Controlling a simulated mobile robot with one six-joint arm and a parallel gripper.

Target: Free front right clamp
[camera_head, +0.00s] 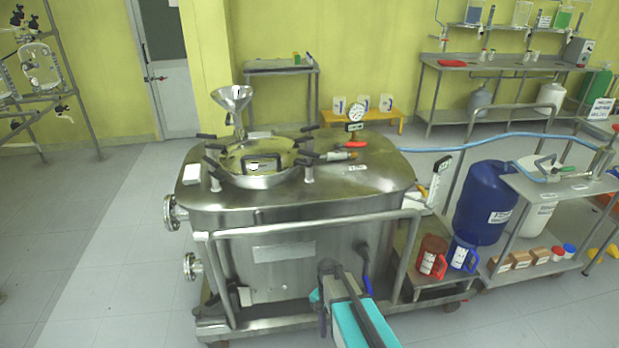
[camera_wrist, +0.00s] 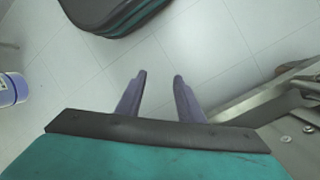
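The steel reactor vessel (camera_head: 230,199) stands in the middle of the head view with a round lid (camera_head: 262,181) on top. Several black-handled clamps ring the lid. The one at its front right (camera_head: 304,160) seems to lie against the rim; whether it is fastened is too small to tell. My gripper is low in front of the vessel, well below and apart from the lid. In the wrist view my gripper (camera_wrist: 160,77) is open, with two purple fingers apart and only floor between them. No clamp shows in the wrist view.
A steel rail (camera_head: 310,227) runs along the vessel's front. A funnel (camera_head: 232,98) and gauge (camera_head: 355,113) rise from the top. Red (camera_head: 431,257) and blue (camera_head: 464,254) jugs stand on a low shelf to the right. Floor at left is clear.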

